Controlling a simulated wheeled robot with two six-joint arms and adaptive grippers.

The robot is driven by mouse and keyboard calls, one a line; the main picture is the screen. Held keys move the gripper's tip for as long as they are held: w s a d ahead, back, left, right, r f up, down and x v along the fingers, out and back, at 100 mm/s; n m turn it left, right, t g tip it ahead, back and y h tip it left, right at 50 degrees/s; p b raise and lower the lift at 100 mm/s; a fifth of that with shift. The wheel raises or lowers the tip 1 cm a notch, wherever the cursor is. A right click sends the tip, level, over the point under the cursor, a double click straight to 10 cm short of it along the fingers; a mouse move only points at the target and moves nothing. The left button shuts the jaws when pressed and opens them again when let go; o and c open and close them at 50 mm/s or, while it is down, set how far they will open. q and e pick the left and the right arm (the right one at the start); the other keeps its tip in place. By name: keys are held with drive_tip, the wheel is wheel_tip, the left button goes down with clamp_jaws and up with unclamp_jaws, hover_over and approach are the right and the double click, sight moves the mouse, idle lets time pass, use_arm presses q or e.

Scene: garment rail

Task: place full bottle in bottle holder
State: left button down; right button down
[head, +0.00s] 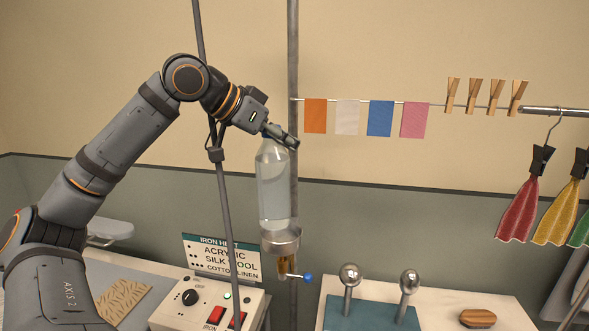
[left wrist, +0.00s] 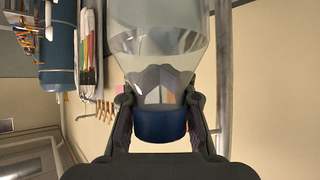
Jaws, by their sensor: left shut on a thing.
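A clear bottle (head: 273,187) holding clear liquid stands upright beside the grey pole. My left gripper (head: 281,136) is shut on its top end from above left. In the left wrist view the fingers of my left gripper (left wrist: 160,106) close on both sides of the neck of the bottle (left wrist: 158,50), by a dark blue cap (left wrist: 160,126). The metal bottle holder (head: 281,242) is fixed to the pole directly under the bottle. The bottle's lower end meets the holder's rim; I cannot tell how deep it sits. My right gripper is out of view.
A tap with a blue knob (head: 308,278) is below the holder. An iron control box (head: 205,302) stands lower left, with a sign (head: 222,259) behind it. A thin grey post (head: 222,170) rises left of the bottle. Coloured cloth swatches (head: 380,118) hang to the right.

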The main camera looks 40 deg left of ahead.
use_arm(q)
wheel_tip(320, 180, down, 6)
drive_tip(key=w+b, duration=0.2)
drive_tip(key=b, duration=0.1)
drive_tip(key=shift+a, duration=0.15)
drive_tip(key=c, duration=1.7)
unclamp_jaws()
drive_tip(key=shift+w+b, duration=0.1)
drive_tip(key=shift+b, duration=0.25)
drive_tip(key=o, duration=0.6)
